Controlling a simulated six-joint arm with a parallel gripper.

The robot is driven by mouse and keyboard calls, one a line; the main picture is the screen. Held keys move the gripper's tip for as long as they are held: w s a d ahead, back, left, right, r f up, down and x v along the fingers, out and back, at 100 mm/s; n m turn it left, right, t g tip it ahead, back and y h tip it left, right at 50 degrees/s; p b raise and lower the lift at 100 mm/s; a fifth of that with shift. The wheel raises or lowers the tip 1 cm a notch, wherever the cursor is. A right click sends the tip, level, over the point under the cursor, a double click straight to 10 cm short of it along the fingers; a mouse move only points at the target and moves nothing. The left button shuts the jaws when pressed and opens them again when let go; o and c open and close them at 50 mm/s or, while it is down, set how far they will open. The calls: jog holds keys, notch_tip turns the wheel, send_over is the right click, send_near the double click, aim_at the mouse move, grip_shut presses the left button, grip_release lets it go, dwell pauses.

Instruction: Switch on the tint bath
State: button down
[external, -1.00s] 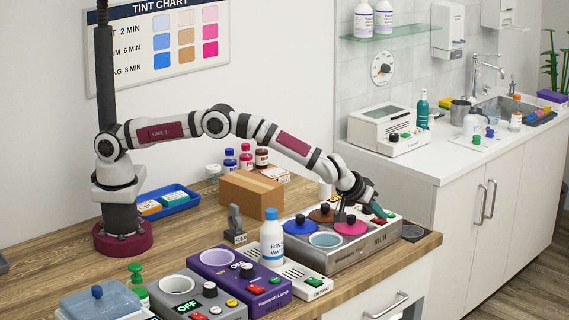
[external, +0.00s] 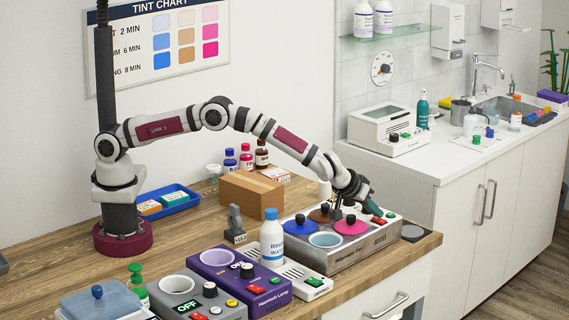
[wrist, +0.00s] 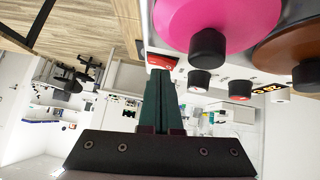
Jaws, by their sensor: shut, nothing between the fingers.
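The tint bath (external: 352,255) is a steel box with blue (external: 300,226), brown (external: 321,215) and pink (external: 350,227) lidded wells and one open well (external: 325,240). My gripper (external: 374,209) is over its far right end, pointing down, its teal fingers shut and empty. In the wrist view my fingertips (wrist: 161,80) are close to a red switch (wrist: 160,62) on the bath's panel; I cannot tell whether they touch it. Black knobs (wrist: 199,82) and a dark display with orange digits (wrist: 268,89) are beside it. The switch's position is unclear.
A purple heater lamp unit (external: 238,285), a white bottle (external: 272,240) and a grey unit reading OFF (external: 190,303) stand left of the bath. A cardboard box (external: 252,194) is behind. A dark pad (external: 413,232) lies at the bench's right corner.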

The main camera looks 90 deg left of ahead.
aim_at(373, 226)
jog(key=r, duration=0.2)
jog(key=d+r, duration=0.1)
jog(key=r, duration=0.2)
jog(key=shift+s+d, duration=0.1)
jog(key=d+v, duration=0.1)
jog(key=v, duration=0.7)
jog(key=shift+w, duration=0.25)
jog(key=shift+d, duration=0.15)
jog(key=s+a+r+m+g, duration=0.2)
jog(key=s+a+r+m, duration=0.15)
jog(key=s, duration=0.65)
jog(key=s+a+r+m+g, duration=0.25)
jog(key=s+a+r, duration=0.2)
jog(key=s, duration=0.55)
jog(key=s+f+m+g+h, duration=0.1)
jog(key=s+m, duration=0.3)
jog(key=s, duration=1)
jog(key=s+f+m+g+h, duration=0.1)
jog(key=s+f+m, duration=0.3)
jog(key=s, duration=1.1)
jog(key=shift+s+a+m+g+h, duration=0.3)
jog(key=shift+m+h, duration=0.3)
jog(key=shift+h, duration=0.3)
jog(key=shift+w, duration=0.1)
